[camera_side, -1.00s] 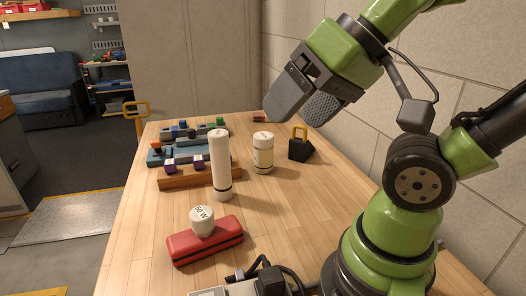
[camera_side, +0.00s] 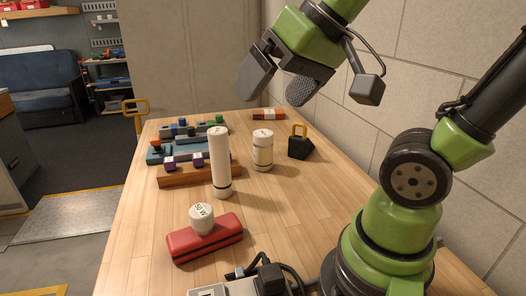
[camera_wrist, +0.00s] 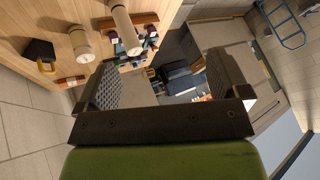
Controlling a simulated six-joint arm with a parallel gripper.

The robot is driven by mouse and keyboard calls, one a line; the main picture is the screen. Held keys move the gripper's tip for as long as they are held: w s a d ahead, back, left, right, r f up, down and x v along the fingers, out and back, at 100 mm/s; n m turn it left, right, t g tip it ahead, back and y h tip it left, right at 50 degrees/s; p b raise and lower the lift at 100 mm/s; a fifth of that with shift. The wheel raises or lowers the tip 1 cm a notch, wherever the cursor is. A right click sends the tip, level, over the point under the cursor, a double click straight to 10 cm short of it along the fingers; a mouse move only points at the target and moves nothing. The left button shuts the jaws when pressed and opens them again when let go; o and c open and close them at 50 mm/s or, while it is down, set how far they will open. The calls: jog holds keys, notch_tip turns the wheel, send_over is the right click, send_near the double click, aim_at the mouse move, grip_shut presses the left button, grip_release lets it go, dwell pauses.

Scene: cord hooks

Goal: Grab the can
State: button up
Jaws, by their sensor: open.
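A short cream cylinder with a dark band, which looks like the can (camera_side: 263,152), stands upright on the wooden table. It also shows at the upper left of the wrist view (camera_wrist: 81,44). My gripper (camera_side: 272,92) is open and empty, in the air above and behind the can in the side view. In the wrist view my gripper (camera_wrist: 165,75) has its two fingers wide apart with nothing between them close by; the can is outside the left finger.
A tall white cylinder (camera_side: 221,165) stands left of the can. A black weight with a yellow handle (camera_side: 300,148) is to its right. A red case (camera_side: 205,241) with a white 50 W piece (camera_side: 202,218) is in front. Colored blocks on holders (camera_side: 187,150) are at left. A brown roll (camera_side: 268,114) lies behind.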

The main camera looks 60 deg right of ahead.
jog(key=w+d+f+h, duration=0.2)
jog(key=w+d, duration=0.6)
jog(key=w, duration=0.1)
jog(key=m+g+h, duration=0.1)
jog(key=g, duration=0.2)
send_over(266, 135)
jog(key=s+a, duration=0.1)
jog(key=s, duration=0.1)
notch_tip(266, 135, down, 14)
jog(key=x, duration=0.4)
jog(key=shift+s+d+f, duration=0.15)
jog(key=shift+s+f, duration=0.05)
jog(key=shift+x, duration=2.9)
jog(key=shift+w+r, duration=0.1)
jog(key=shift+w, duration=0.05)
jog(key=c, duration=1.3)
